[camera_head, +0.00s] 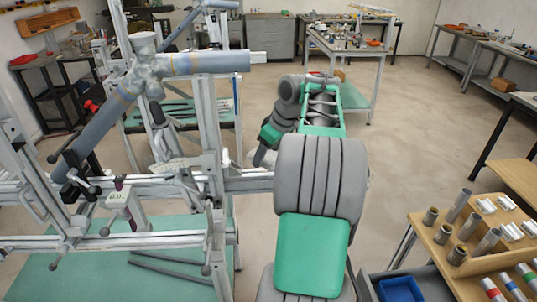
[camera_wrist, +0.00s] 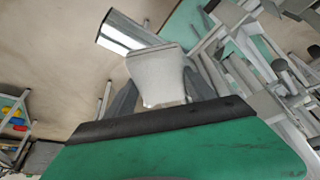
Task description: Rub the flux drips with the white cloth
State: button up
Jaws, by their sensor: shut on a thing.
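My gripper (camera_wrist: 158,92) is shut on a pale, whitish piece that looks like the white cloth (camera_wrist: 157,72); its dark fingers flank it in the wrist view. In the head view my gripper (camera_head: 261,156) is at the end of my arm, right of the frame jig (camera_head: 208,130), and its grip is too small to make out. The jig holds a grey-blue tube frame with a pale lug joint (camera_head: 150,72) at the upper left, apart from my gripper. Brownish and bluish marks show near the joint; I cannot tell any flux drips for certain.
A shiny metal tube (camera_wrist: 122,32) lies beyond the cloth in the wrist view. Jig rails and clamps (camera_head: 118,205) fill the left. A wooden rack with metal sleeves (camera_head: 470,235) and a blue bin (camera_head: 400,289) stand at the right. The floor behind my arm is open.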

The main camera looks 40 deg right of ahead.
jog(key=shift+r+p, duration=0.85)
jog(key=shift+r, duration=0.35)
